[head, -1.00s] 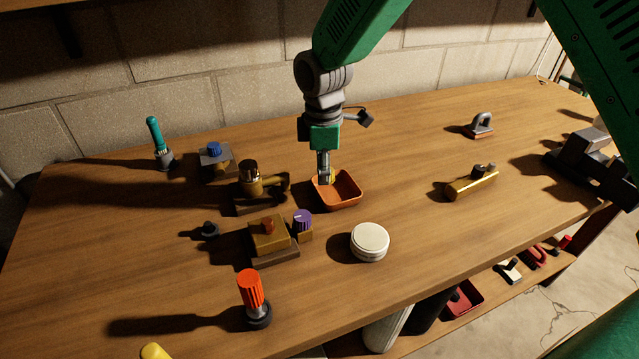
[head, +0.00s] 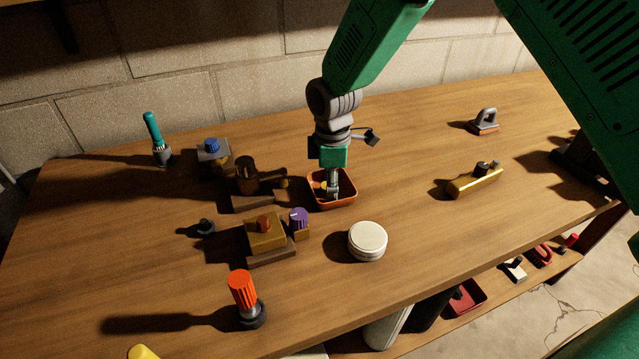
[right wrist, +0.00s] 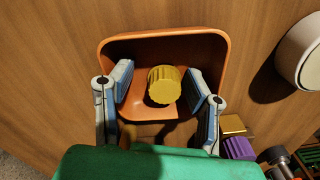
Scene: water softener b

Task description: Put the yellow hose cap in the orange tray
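The yellow hose cap (right wrist: 164,85) is ribbed and round, and shows inside the orange tray (right wrist: 220,52) in the right wrist view. My right gripper (right wrist: 159,80) is over the tray, its two fingers apart on either side of the cap, with a gap on each side. In the head view the right gripper (head: 332,192) reaches down into the orange tray (head: 340,204), and a bit of yellow cap (head: 323,187) shows beside its fingers. Whether the cap rests flat on the tray floor is hard to tell. My left gripper is not in view.
A white round lid (head: 368,240) stands in front of the tray. A brass block (head: 265,232) with a purple knob (head: 299,217) and a brass valve (head: 247,178) are to its left. A brass pipe piece (head: 473,181) lies to the right, with free table between.

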